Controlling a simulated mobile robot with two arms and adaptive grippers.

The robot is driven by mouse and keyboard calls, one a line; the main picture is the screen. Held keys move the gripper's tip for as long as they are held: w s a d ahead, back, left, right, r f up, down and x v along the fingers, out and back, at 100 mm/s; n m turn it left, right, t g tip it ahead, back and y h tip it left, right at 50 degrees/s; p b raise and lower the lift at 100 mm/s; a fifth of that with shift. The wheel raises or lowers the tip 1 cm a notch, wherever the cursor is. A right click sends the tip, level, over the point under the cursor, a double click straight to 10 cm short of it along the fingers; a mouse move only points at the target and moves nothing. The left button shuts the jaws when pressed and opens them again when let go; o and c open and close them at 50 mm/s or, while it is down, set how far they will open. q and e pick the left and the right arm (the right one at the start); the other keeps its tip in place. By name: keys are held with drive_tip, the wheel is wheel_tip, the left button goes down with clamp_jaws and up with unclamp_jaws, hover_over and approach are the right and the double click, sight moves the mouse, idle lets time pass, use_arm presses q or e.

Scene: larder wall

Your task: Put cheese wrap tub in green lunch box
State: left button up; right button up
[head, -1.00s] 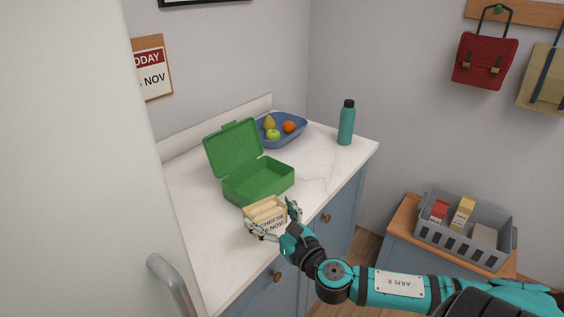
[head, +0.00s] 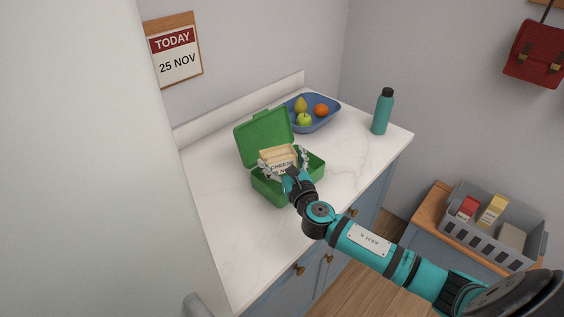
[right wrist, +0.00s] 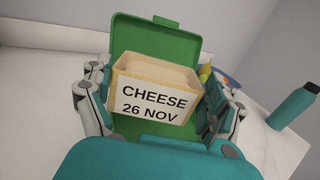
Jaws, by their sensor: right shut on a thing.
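The cheese wrap tub (head: 279,162) is a pale yellow open tub with wraps in it. Its label reads "CHEESE 26 NOV" in the right wrist view (right wrist: 152,101). My right gripper (head: 285,168) is shut on the tub, one finger on each side, and holds it over the green lunch box (head: 273,191). The lunch box stands open on the counter with its lid raised at the back; the lid also shows behind the tub in the right wrist view (right wrist: 155,38). The tub and gripper hide much of the box's inside. My left gripper is not in view.
A blue tray (head: 318,123) with a pear, a green apple and an orange is behind the lunch box. A teal bottle (head: 383,112) stands at the counter's right. A calendar (head: 174,52) reads "TODAY 25 NOV". The white counter (head: 215,200) is clear at left and front.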

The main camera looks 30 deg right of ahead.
sight(281, 165)
drive_tip(key=shift+w+d, duration=0.25)
drive_tip(key=shift+w, duration=0.25)
drive_tip(key=shift+w+d, duration=0.2)
drive_tip(key=shift+w, duration=0.3)
drive_tip(key=shift+f, duration=0.3)
wheel_tip(281, 165, down, 2)
drive_tip(key=shift+f+b, duration=0.2)
drive_tip(key=shift+b, duration=0.1)
drive_tip(key=shift+f, duration=0.3)
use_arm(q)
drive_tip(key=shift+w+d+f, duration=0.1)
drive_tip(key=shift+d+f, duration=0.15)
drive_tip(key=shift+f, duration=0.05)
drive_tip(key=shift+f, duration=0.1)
use_arm(e)
drive_tip(key=shift+f, duration=0.1)
